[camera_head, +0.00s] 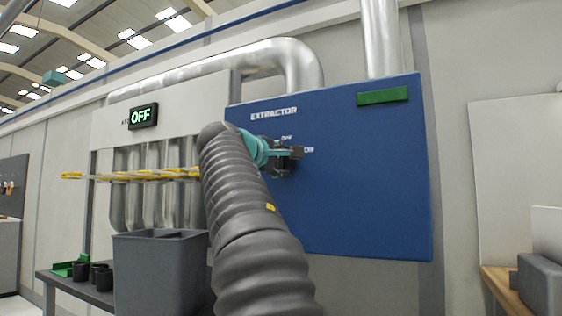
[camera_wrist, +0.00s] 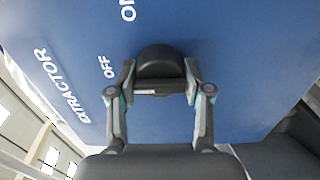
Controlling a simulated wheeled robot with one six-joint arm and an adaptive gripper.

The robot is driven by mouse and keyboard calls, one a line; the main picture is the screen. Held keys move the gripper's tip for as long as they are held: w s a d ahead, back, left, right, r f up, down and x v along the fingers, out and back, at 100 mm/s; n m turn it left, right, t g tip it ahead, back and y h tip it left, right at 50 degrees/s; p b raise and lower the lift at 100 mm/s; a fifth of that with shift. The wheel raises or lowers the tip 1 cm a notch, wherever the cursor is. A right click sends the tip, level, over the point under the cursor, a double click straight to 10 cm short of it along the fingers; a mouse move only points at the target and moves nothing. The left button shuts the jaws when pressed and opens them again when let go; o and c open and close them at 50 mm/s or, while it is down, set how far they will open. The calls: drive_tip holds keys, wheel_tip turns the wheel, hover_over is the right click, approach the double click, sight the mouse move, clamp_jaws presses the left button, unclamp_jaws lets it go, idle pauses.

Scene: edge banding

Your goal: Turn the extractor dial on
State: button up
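The extractor dial (camera_wrist: 160,64) is a dark round knob with a raised grip bar on a blue panel (camera_head: 360,190) lettered EXTRACTOR. In the wrist view, its OFF label is left of the dial and its ON label is above. My gripper (camera_wrist: 160,84) has one finger on each side of the dial, and the fingertips appear to touch the grip bar's ends. In the head view, my gripper (camera_head: 285,157) is at the panel and largely hides the dial. A sign (camera_head: 142,116) reads OFF in green letters.
A grey bin (camera_head: 160,272) stands at lower left beside a table with black cups (camera_head: 100,276). Silver ducts (camera_head: 260,58) run above. Yellow-tipped bars (camera_head: 130,176) stick out left of my arm. A grey box (camera_head: 540,284) sits on a wooden surface at right.

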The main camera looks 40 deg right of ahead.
drive_tip(key=shift+m, duration=0.3)
drive_tip(key=m, duration=0.3)
drive_tip(key=shift+m, duration=0.3)
drive_tip(key=m+b, duration=0.1)
drive_tip(key=m, duration=0.3)
drive_tip(key=shift+m, duration=0.3)
drive_tip(key=m+b, duration=0.1)
drive_tip(key=m, duration=0.3)
drive_tip(key=shift+m, duration=0.3)
drive_tip(key=shift+m+b, duration=0.4)
drive_tip(key=shift+m, duration=1.8)
drive_tip(key=o, duration=1.2)
drive_tip(key=shift+c, duration=0.2)
